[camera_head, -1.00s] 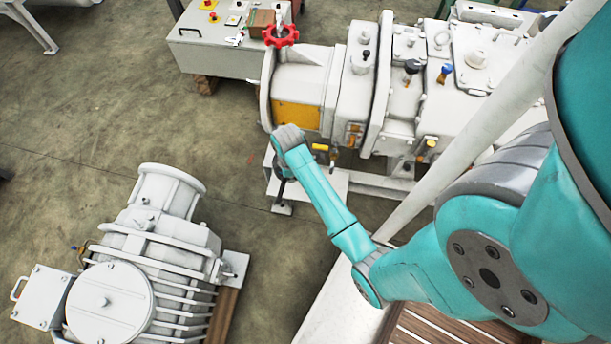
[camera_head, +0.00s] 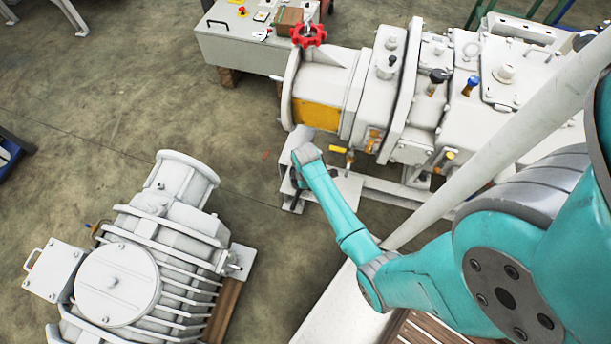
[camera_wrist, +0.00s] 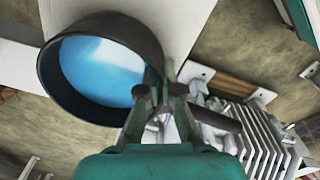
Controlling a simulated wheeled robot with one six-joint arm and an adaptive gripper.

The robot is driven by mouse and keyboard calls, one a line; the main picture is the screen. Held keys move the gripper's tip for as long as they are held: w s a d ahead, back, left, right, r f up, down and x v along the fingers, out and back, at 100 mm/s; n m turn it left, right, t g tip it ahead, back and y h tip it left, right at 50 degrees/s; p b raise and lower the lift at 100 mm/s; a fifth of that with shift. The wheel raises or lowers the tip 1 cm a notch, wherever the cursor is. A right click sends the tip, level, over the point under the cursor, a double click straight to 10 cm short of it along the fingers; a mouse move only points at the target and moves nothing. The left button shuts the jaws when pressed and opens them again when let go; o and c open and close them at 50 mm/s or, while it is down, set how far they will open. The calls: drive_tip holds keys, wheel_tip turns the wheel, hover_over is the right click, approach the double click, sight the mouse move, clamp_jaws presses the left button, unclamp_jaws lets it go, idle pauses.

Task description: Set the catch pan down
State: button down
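The catch pan (camera_wrist: 100,25) is a dark round pan with a smooth bright blue surface inside, at the upper left of the wrist view. My gripper (camera_wrist: 160,95) shows at the lower middle of the wrist view, its two fingers closed at the pan's near side, where a dark bar-like handle runs off to the right. The pan is above a pale plate. In the head view my arm reaches down beside the large white vacuum pump (camera_head: 390,85); the gripper and pan are mostly hidden behind the wrist there.
A white finned motor (camera_head: 140,255) stands on a wooden pallet at lower left. A control box (camera_head: 245,45) stands at the back. A pale strut crosses in front of the pump. Open concrete floor (camera_head: 90,110) lies left of the pump.

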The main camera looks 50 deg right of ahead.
drive_tip(key=shift+f, duration=0.1)
drive_tip(key=c, duration=1.3)
unclamp_jaws()
wheel_tip(320, 180, up, 12)
drive_tip(key=s+a+m+t+h, duration=0.2)
drive_tip(key=s+a+m+t, duration=0.3)
drive_tip(key=s+a, duration=0.7)
drive_tip(key=s+a+r+m+t, duration=0.1)
drive_tip(key=s+a+r+t, duration=0.1)
drive_tip(key=r, duration=0.6)
drive_tip(key=s+a+r+m+t+y, duration=0.1)
drive_tip(key=s+a+r+t, duration=0.2)
drive_tip(key=s+r, duration=0.3)
drive_tip(key=s+a+r+m+t+y, duration=0.1)
drive_tip(key=s+r+t, duration=0.3)
drive_tip(key=r, duration=0.7)
drive_tip(key=shift+s+a+r+t, duration=0.2)
drive_tip(key=shift+s+a+t, duration=0.15)
drive_tip(key=shift+a, duration=0.35)
